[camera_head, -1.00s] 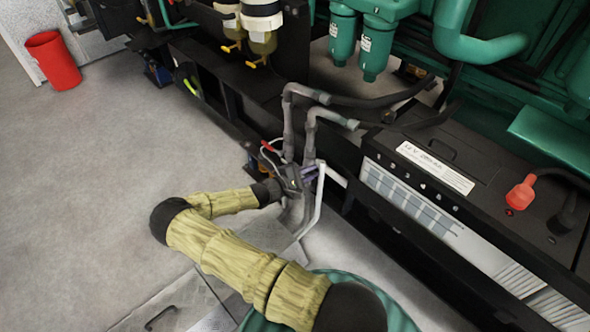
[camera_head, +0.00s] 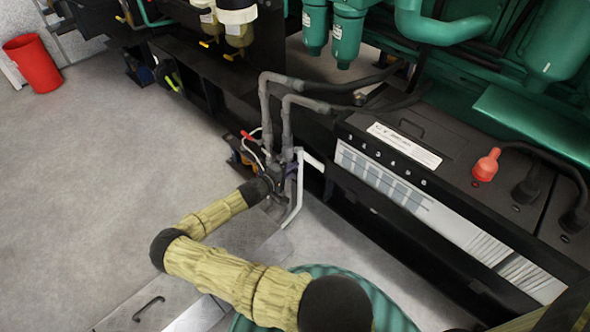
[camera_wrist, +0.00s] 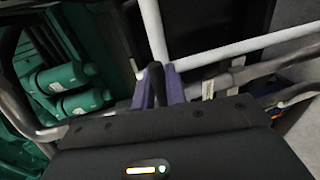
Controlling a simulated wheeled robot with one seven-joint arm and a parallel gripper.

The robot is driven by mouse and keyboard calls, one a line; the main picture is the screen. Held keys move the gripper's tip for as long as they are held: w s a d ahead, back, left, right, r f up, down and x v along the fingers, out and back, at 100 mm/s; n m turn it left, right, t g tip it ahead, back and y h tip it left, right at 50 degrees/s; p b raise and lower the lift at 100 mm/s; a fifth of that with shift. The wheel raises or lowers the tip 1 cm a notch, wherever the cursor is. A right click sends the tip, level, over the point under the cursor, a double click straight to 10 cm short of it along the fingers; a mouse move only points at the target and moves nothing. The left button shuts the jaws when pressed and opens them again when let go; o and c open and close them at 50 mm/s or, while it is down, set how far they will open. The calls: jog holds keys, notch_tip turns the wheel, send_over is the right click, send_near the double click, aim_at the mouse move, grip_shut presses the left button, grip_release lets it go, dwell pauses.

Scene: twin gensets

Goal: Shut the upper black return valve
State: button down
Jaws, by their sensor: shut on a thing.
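My gripper (camera_head: 282,178) is low beside the grey pipes, at the valve cluster left of the battery. In the wrist view its two purple fingers (camera_wrist: 160,90) are closed on a black lever (camera_wrist: 155,80), which I take to be the black return valve's handle. The lever stands up between the fingers. In the head view my wrist and fingers hide the lever, so its angle to the pipe cannot be told there. A red valve handle (camera_head: 249,137) shows just above and left of my gripper.
Grey pipes (camera_head: 266,105) rise behind my gripper, and a white pipe (camera_head: 299,195) runs close on its right. The battery (camera_head: 400,185) and green engine parts (camera_head: 350,35) fill the right. Open floor (camera_head: 90,160) lies left, with a red bin (camera_head: 35,63) at the back.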

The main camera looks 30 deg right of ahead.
jog(key=shift+f, duration=0.15)
jog(key=c, duration=1.5)
grip_release()
jog(key=shift+a, duration=0.1)
jog(key=shift+a, duration=0.25)
jog(key=p+v, duration=0.2)
jog(key=v, duration=1.4)
jog(key=shift+s+a+p, duration=0.25)
jog(key=shift+a+p, duration=0.05)
jog(key=shift+p, duration=0.05)
jog(key=shift+a, duration=0.15)
